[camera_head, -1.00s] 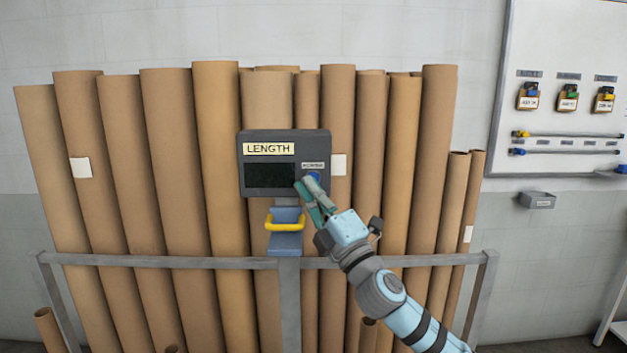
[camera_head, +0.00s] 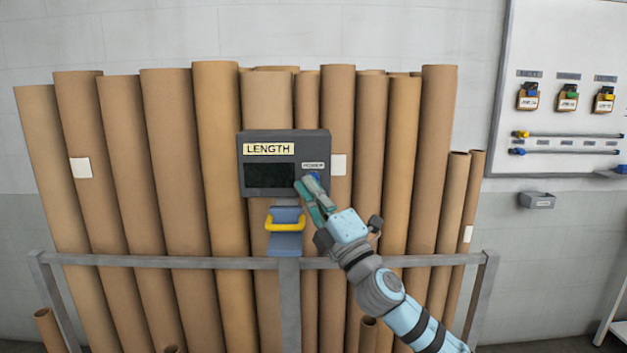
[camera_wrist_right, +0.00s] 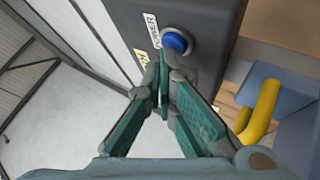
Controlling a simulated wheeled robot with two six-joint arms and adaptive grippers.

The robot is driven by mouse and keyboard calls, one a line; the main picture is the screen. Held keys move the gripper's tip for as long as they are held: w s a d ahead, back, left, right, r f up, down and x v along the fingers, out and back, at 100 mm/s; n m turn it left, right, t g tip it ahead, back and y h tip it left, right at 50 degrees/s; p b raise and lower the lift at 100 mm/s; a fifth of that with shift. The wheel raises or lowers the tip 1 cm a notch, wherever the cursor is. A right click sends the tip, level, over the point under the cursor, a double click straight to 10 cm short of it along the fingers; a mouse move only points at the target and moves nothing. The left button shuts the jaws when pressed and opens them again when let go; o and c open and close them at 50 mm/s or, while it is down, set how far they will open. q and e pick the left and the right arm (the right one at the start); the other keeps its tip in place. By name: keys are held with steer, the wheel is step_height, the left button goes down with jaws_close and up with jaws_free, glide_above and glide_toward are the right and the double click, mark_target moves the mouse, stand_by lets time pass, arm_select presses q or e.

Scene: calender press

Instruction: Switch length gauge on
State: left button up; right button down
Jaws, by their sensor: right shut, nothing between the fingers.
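The length gauge (camera_head: 284,147) is a dark grey box labelled LENGTH, mounted in front of cardboard tubes. Its screen (camera_head: 270,176) is dark. A blue round button (camera_wrist_right: 176,42) sits under a small white label on its right side; in the head view the fingers partly cover it. My right gripper (camera_head: 306,184) is shut and empty, with its fingertips at the button's lower left. In the wrist view the right gripper (camera_wrist_right: 163,64) points at the button, its tips just short of or touching it; I cannot tell which. My left gripper is not in view.
A blue bracket with a yellow handle (camera_head: 285,222) is just below the gauge. A grey rail (camera_head: 200,262) runs in front of the tubes (camera_head: 220,150). A white board (camera_head: 570,70) with padlocks hangs at the right, with a small grey box (camera_head: 537,200) below it.

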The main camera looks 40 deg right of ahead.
steer(key=shift+w+d, duration=0.15)
steer(key=shift+w, duration=0.1)
steer(key=shift+s+a, duration=0.25)
steer(key=shift+s, duration=0.1)
steer(key=s+a, duration=0.3)
steer(key=s, duration=0.1)
steer(key=shift+s+a, duration=0.35)
steer(key=shift+s, duration=0.05)
steer(key=shift+f, duration=0.1)
stand_by(0.3)
